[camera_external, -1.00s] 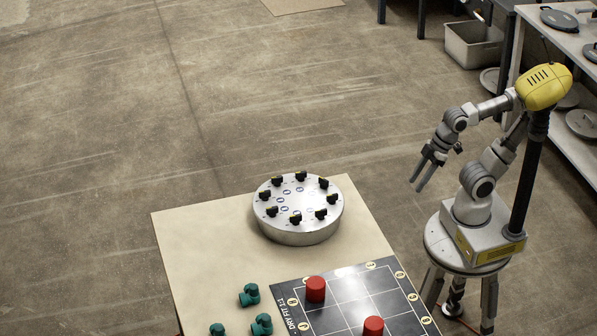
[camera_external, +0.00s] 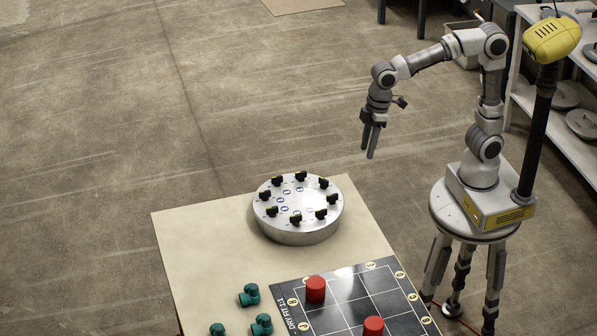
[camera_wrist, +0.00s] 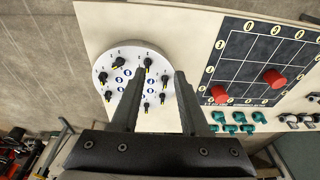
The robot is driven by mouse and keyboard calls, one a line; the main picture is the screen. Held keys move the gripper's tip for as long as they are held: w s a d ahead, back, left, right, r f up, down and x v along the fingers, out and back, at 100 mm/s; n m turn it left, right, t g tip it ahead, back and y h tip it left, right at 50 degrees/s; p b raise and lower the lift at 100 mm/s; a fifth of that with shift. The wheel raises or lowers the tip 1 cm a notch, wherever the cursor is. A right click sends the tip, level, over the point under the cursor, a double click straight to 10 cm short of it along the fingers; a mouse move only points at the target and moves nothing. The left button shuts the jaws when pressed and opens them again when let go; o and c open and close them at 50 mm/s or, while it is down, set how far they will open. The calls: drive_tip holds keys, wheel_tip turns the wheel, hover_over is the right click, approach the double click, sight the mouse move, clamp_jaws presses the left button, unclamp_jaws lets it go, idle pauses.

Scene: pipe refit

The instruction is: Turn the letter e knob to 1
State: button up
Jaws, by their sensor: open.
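A round silver knob panel (camera_external: 297,232) stands on the pale table, with several black knobs (camera_external: 301,176) in a ring on its top and blue marks inside the ring. The letters beside the knobs are too small to read, so I cannot tell which knob is e. My gripper (camera_external: 370,156) is open and empty, pointing down, up and to the right of the panel and apart from it. In the wrist view the panel (camera_wrist: 158,122) lies beyond my gripper (camera_wrist: 155,95), whose fingers partly cover it.
A black grid board (camera_external: 345,290) with two red cylinders (camera_external: 316,289) lies on the table in front of the panel. Several teal pipe fittings (camera_external: 250,294) lie left of the board. The table (camera_external: 190,240) is bare left of the panel. A shelf unit (camera_external: 560,125) stands behind at right.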

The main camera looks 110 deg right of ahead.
wheel_tip(320, 180, up, 2)
drive_tip(key=g+p, duration=0.2)
drive_tip(key=p, duration=0.5)
hover_over(332, 198)
drive_tip(key=s, duration=0.1)
drive_tip(key=f, duration=1.8)
drive_tip(key=shift+w+d+b, duration=0.3)
drive_tip(key=shift+w+b, duration=0.05)
clamp_jaws()
